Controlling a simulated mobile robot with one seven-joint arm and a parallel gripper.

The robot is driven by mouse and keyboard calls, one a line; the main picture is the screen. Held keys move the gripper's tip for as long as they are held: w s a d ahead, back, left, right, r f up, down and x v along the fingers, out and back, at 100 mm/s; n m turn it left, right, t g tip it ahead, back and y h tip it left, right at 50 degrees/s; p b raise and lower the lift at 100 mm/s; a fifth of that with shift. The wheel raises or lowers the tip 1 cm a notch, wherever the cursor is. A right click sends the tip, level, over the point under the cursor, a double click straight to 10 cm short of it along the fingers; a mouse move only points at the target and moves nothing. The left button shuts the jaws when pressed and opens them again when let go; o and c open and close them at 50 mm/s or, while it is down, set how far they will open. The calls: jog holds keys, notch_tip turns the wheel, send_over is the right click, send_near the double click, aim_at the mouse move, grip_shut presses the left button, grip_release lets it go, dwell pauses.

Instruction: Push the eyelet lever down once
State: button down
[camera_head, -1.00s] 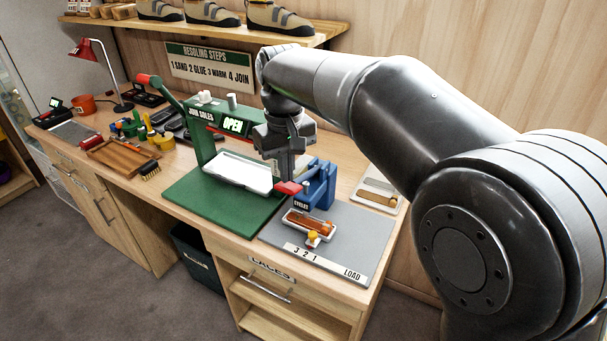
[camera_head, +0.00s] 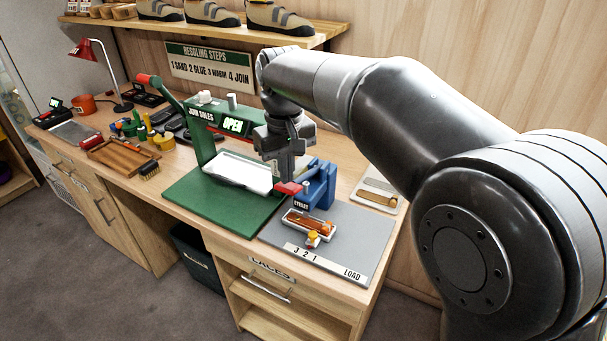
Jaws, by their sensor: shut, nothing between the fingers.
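The blue eyelet press (camera_head: 318,188) stands on a grey base plate (camera_head: 345,238) on the bench. Its lever has a red grip (camera_head: 288,188) at the front left end. My gripper (camera_head: 284,178) is shut and points down right over the red grip. Its fingertips look to be at or just above the grip; I cannot tell if they touch. A small tray (camera_head: 307,224) with an orange-brown piece lies in front of the press, with a yellow and orange knob (camera_head: 313,238) at its front. The base carries the marks 3 2 1 and LOAD.
The green sole press (camera_head: 225,200), its display reading OPEN, stands close to the left of my gripper with a white tray (camera_head: 238,172). A holder with light pieces (camera_head: 378,194) lies to the right. My arm spans the right side. Tools and a red lamp (camera_head: 86,48) fill the left end.

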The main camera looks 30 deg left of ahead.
notch_tip(320, 180, down, 8)
jog(key=shift+s+f, duration=0.25)
dwell(1.2)
jog(key=shift+r, duration=6.55)
